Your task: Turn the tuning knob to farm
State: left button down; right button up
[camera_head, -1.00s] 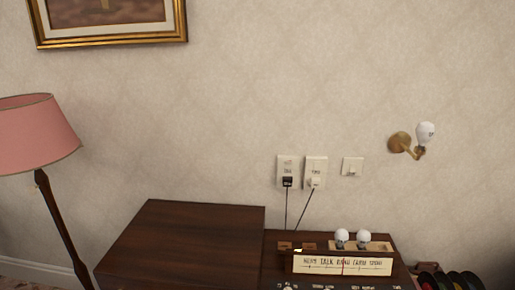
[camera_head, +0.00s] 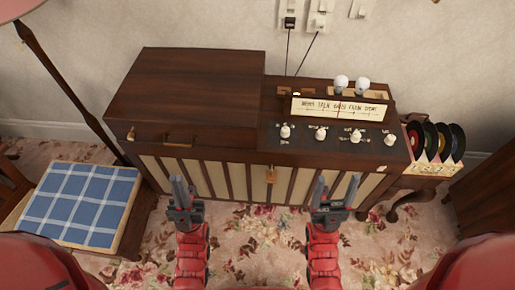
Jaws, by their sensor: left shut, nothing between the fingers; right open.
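The radio console (camera_head: 185,85) is a dark wooden cabinet with a lit cream dial strip (camera_head: 365,110) at its upper right. The dial bears several words, "FARM" being second from the right. A red pointer (camera_head: 338,107) stands near the middle word, left of "FARM". Below the dial is a dark panel with several white knobs: (camera_head: 285,130), (camera_head: 321,134), (camera_head: 355,136), (camera_head: 389,140). Their labels are too small to tell which is tuning. My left gripper (camera_head: 180,190) is shut and empty before the cabinet's front. My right gripper (camera_head: 336,190) is open and empty, below the knobs; neither touches anything.
Two white bulbs (camera_head: 341,82) stand behind the dial. A record rack (camera_head: 437,168) is right of the console. A chair with a blue checked seat (camera_head: 80,205) is at left, near a lamp pole (camera_head: 65,85). Flowered carpet (camera_head: 255,240) lies clear before the cabinet.

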aim_at(391, 139)
jog(key=i+l+z, duration=0.1)
jog(key=z, duration=1.05)
